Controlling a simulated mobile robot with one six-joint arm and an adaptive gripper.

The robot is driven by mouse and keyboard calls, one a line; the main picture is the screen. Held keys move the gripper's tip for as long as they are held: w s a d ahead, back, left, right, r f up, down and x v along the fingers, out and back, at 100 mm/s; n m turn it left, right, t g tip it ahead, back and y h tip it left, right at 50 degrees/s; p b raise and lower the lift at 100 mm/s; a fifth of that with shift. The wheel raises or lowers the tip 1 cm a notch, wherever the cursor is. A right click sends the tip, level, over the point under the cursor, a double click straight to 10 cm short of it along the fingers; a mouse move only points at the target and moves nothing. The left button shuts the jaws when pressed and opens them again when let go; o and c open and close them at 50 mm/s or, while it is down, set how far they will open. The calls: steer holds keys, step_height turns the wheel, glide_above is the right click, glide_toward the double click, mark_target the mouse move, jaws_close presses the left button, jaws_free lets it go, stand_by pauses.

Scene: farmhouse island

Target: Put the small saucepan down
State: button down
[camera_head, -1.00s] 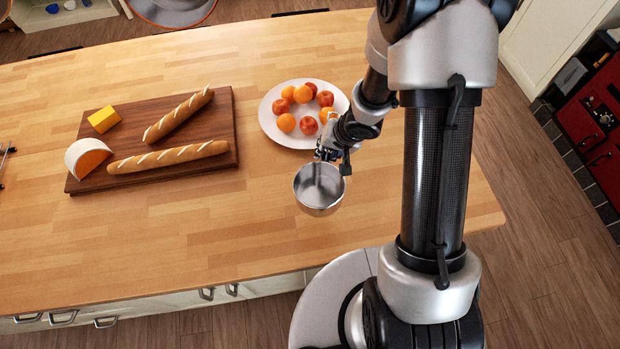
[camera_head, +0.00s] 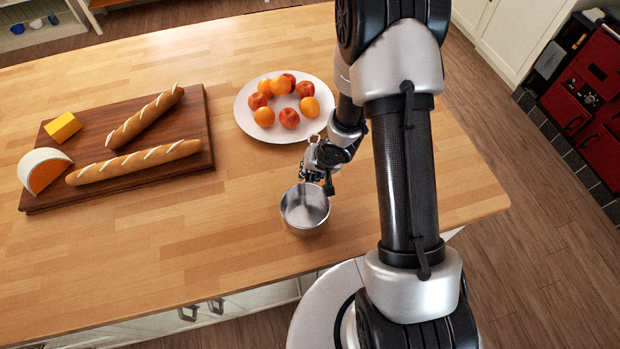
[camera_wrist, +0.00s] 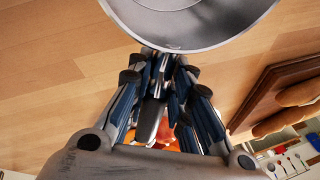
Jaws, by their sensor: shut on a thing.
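The small saucepan (camera_head: 305,210) is a round, open steel pan, upright at the front part of the wooden island top (camera_head: 240,240). I cannot tell whether its base touches the wood. My gripper (camera_head: 318,178) is at its far side, shut on its handle, which is mostly hidden by the fingers. In the wrist view, the pan (camera_wrist: 190,25) shows at the top edge, partly cut off, with my gripper's fingers (camera_wrist: 163,75) closed just below its rim.
A white plate (camera_head: 243,112) of oranges and red fruit lies just behind the gripper. A dark board (camera_head: 190,125) with two baguettes, a cheese wedge and a yellow block lies at the left. Wood between the board and pan is clear, as is the front left.

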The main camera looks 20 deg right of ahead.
steer(key=shift+f+b, duration=0.45)
steer(key=shift+f, duration=0.85)
steer(key=shift+f, duration=0.1)
steer(key=c, duration=1.4)
jaws_free()
